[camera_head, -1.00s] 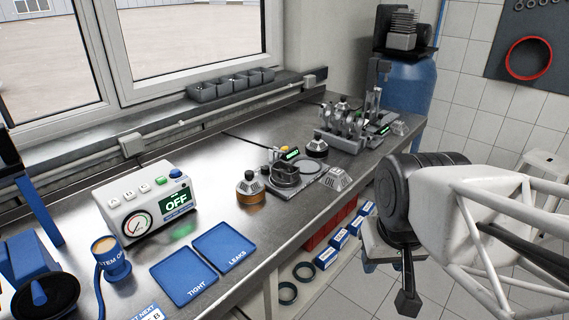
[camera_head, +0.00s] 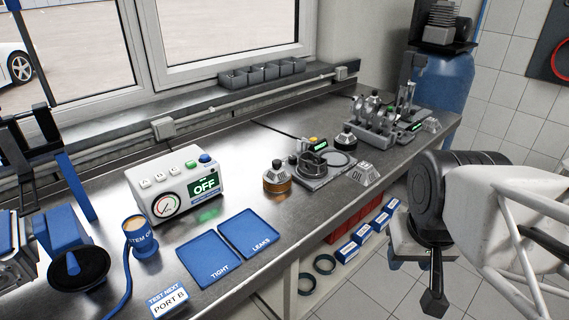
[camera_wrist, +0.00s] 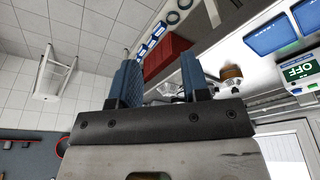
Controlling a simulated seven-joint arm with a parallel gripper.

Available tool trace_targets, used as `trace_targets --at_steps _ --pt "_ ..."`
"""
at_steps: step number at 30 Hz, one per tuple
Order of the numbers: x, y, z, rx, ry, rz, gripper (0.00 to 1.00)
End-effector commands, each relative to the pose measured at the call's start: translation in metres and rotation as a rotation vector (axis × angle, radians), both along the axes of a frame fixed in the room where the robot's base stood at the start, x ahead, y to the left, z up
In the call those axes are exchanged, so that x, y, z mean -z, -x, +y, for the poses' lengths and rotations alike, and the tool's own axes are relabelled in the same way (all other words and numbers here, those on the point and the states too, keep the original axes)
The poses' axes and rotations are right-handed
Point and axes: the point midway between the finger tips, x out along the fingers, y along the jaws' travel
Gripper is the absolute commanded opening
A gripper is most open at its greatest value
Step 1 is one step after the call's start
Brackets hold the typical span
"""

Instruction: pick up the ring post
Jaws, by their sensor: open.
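I cannot tell for certain which thing is the ring post. On the bench, a dark round ring-shaped part (camera_head: 312,162) sits on a grey fixture plate (camera_head: 306,183) with a small green display. Two dark rings (camera_head: 306,285) lie on the shelf below the bench. My gripper (camera_wrist: 158,78) shows its two blue fingers apart in the wrist view, with nothing between them. In the head view my arm hangs at the right, out over the floor, clear of the bench and its parts.
A pressure tester (camera_head: 177,187) reading OFF, two blue trays (camera_head: 208,258) marked TIGHT and LEAKS, and a blue hosed holder (camera_head: 144,252) stand at the left. A brown-based canister (camera_head: 277,185) sits mid-bench. A crankshaft-like assembly (camera_head: 380,124) stands farther back. Bare bench lies behind the tester.

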Motion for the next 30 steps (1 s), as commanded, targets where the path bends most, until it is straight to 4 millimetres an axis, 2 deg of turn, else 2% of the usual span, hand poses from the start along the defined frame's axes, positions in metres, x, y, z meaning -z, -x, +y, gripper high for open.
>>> trace_targets --at_steps 10,14,15,25,30 --pt "0.0 0.0 0.0 0.0 0.0 0.0 0.44" --pt "0.0 0.0 0.0 0.0 0.0 0.0 0.64" --pt "0.0 0.0 0.0 0.0 0.0 0.0 0.66" --pt "-0.001 -0.002 0.0 0.003 -0.001 0.001 0.66" --pt "-0.006 -0.015 0.003 0.02 -0.007 0.007 0.66"
